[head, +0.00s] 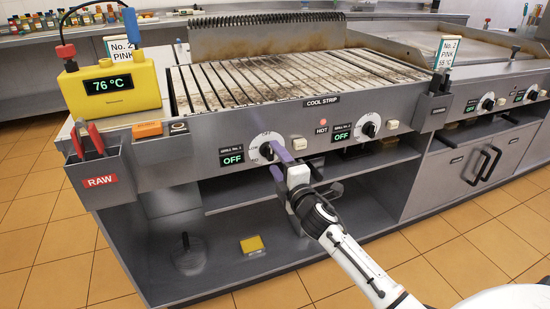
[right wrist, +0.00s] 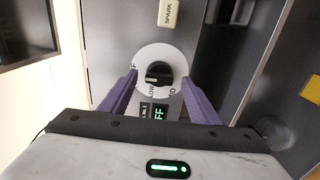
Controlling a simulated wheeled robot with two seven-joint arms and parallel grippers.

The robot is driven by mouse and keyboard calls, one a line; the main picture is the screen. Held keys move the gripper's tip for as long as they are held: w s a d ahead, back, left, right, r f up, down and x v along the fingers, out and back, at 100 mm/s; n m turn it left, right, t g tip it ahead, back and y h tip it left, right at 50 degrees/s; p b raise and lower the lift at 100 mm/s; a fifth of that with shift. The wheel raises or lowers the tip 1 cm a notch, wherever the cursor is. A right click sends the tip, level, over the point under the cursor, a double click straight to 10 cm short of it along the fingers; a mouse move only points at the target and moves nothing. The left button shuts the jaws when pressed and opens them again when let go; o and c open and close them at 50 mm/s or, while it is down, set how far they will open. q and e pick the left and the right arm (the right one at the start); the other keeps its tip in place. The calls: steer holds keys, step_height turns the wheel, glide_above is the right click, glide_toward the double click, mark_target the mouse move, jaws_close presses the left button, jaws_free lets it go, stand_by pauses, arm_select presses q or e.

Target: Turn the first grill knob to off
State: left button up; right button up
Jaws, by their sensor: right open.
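The slatted grill (head: 290,75) has a grey front panel with knobs. The first knob (head: 266,151) is black on a white round dial, at the left of the panel beside a green "OFF" display (head: 232,158). My right gripper (head: 279,148) is at this knob and partly covers its dial. In the right wrist view the knob (right wrist: 159,74) sits beyond and between my two purple fingers (right wrist: 160,80), which are open and apart from it. A second knob (head: 369,129) is further right, with its own "OFF" display (head: 340,136). My left gripper is not in view.
A yellow thermometer (head: 110,88) reading 76 °C stands at the left end. A "RAW" holder (head: 100,170) with red-handled tools hangs at the left corner. Spark buttons (head: 299,143) sit beside the knobs. An open shelf (head: 255,225) lies below the panel.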

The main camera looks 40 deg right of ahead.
steer(key=v, duration=0.8)
steer(key=shift+s, duration=0.35)
steer(key=shift+a, duration=0.1)
